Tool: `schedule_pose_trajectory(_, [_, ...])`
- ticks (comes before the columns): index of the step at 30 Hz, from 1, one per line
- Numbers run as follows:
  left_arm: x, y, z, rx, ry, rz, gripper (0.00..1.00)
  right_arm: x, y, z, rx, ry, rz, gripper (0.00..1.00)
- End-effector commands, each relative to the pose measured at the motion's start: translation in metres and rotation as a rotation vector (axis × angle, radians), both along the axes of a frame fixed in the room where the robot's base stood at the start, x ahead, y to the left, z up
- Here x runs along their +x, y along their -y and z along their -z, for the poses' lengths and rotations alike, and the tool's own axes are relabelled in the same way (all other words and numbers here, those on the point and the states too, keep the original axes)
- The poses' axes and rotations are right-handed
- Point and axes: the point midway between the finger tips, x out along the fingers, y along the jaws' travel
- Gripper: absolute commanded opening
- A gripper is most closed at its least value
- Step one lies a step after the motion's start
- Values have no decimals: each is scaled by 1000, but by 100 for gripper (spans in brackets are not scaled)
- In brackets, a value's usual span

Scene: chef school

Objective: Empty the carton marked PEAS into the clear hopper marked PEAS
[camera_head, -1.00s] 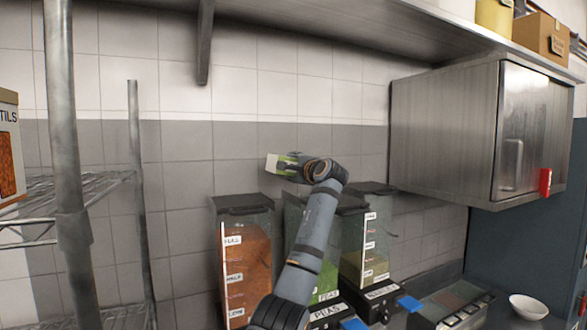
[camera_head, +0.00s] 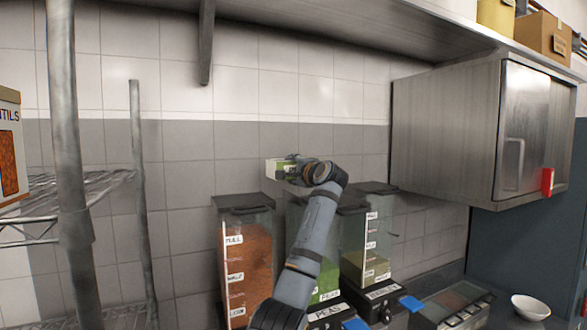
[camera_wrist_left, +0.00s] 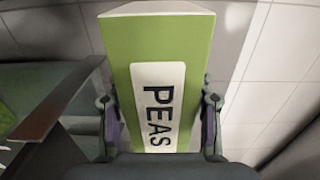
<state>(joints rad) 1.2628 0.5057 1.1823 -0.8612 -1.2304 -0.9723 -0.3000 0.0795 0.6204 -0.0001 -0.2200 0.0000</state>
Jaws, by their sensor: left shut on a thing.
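The green PEAS carton (camera_head: 285,169), with a whitish end, is held well above the hoppers in the head view. In the left wrist view the carton (camera_wrist_left: 195,45) fills the middle, its white PEAS label facing the camera. My left gripper (camera_head: 292,171) is shut on it, one finger on each side. The clear PEAS hopper (camera_head: 325,283) stands below, in the middle of the row, with green contents low down and a PEAS label on its base. My left arm hides much of it, and I cannot tell how its lid stands. My right gripper is not in view.
A hopper with orange contents (camera_head: 249,255) stands to the left and one with pale green contents (camera_head: 368,240) to the right. A steel wall cabinet (camera_head: 440,130) hangs at right, a shelf (camera_head: 300,18) runs above, and a wire rack (camera_head: 75,200) stands left. A white bowl (camera_head: 530,307) sits at lower right.

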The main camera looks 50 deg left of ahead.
Motion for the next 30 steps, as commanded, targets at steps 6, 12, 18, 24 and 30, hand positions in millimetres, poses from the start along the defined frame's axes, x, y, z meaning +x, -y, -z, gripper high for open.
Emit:
schedule_pose_trajectory(6, [-8,21,7,-27,104,2,0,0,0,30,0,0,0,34])
schedule_pose_trajectory(12, [-15,44,6,-47,165,2,0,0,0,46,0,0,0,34])
schedule_pose_trajectory(18, [-22,66,2,-60,211,2,0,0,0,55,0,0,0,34])
schedule_pose_trajectory(24, [-28,89,2,-60,214,3,0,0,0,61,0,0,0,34])
schedule_pose_trajectory(30, [-35,111,1,-62,218,3,0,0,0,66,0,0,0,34])
